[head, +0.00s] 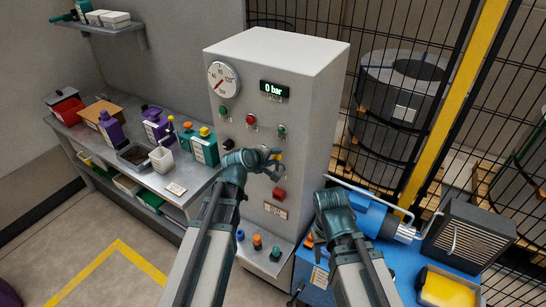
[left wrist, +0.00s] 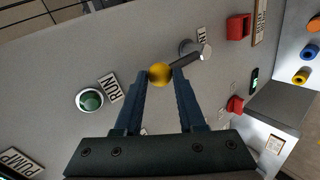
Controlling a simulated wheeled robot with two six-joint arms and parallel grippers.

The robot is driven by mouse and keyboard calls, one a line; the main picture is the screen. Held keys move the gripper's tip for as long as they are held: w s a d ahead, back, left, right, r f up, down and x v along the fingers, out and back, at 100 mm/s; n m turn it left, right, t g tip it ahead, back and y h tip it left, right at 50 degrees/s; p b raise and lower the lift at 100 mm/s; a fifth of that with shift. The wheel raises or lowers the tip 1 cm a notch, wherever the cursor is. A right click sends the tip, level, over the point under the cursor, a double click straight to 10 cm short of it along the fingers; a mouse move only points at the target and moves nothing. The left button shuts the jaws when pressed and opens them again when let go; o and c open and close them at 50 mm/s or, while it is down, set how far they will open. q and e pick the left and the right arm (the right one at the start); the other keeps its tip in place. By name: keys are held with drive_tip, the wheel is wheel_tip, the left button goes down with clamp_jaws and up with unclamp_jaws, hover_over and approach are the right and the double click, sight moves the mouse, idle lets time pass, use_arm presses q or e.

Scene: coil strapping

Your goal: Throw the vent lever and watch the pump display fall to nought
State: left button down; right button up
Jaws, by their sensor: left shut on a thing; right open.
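The vent lever shows in the left wrist view as a dark rod (left wrist: 185,62) with a yellow ball knob (left wrist: 160,74), coming off a round grey pivot on the cabinet face. My left gripper (head: 274,156) is shut on the yellow knob, one finger on each side; the left wrist view shows its fingertips too (left wrist: 160,78). The pump display (head: 274,90) on the grey cabinet (head: 285,55) reads "0 bar". A round dial gauge (head: 223,79) sits left of it. My right gripper (head: 322,236) is low before the cabinet's right side, apart from the lever; its fingers are mostly hidden.
Green and red buttons (head: 251,119) sit near the lever, with a red block (head: 279,194) below. A blue bench (head: 312,273) with a blue tool (head: 370,215) stands at right. A shelf bench (head: 190,172) with bottles stands left. A mesh fence is behind.

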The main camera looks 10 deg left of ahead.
use_arm(q)
drive_tip(key=shift+s+f, duration=0.1)
drive_tip(key=shift+f, duration=0.05)
drive_tip(key=c, duration=0.8)
unclamp_jaws()
drive_tip(key=o, duration=0.3)
drive_tip(key=shift+w+d, duration=0.1)
drive_tip(key=shift+w, duration=0.15)
drive_tip(key=shift+o, duration=0.2)
drive_tip(key=shift+s, duration=0.1)
